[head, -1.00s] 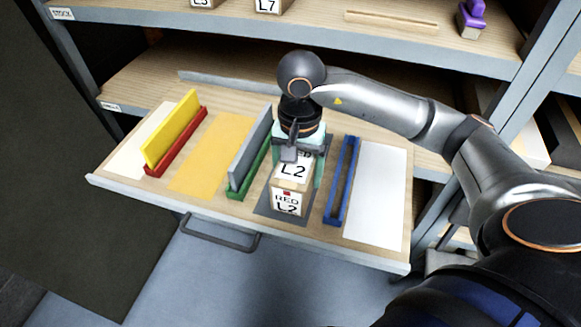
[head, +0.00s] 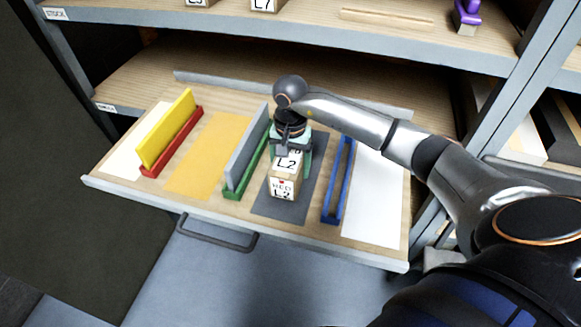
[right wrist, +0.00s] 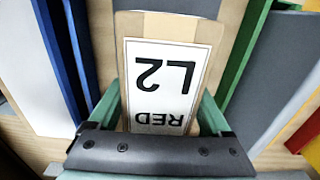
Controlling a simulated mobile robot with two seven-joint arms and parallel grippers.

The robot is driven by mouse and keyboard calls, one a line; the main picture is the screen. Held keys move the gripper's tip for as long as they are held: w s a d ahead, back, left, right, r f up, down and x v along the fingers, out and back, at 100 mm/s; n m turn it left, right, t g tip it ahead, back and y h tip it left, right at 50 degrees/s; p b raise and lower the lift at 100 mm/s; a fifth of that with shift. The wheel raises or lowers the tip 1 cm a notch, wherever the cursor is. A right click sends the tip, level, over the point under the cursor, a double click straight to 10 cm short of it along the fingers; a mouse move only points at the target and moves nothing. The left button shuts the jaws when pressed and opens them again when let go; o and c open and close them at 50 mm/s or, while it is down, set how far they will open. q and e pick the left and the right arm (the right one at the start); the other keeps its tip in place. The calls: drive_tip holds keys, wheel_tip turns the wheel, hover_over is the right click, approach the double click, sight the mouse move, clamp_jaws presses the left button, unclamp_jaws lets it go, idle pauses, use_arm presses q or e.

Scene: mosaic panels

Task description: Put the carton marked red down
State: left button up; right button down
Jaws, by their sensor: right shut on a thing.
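My left gripper is not in view.
Close left of the carton, a grey panel (head: 247,150) stands by a green rack (head: 234,190). A blue rack (head: 338,185) and white sheet (head: 376,195) lie right. A yellow sheet (head: 208,155) and a yellow panel in a red rack (head: 172,148) are further left.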

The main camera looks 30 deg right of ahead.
drive_tip(key=shift+w+f, duration=0.1)
drive_tip(key=shift+f, duration=0.3)
drive_tip(key=shift+f, duration=0.1)
unclamp_jaws()
drive_tip(key=shift+f, duration=0.1)
wheel_tip(320, 180, up, 12)
drive_tip(key=shift+r+p, duration=0.15)
drive_tip(key=shift+p, duration=0.15)
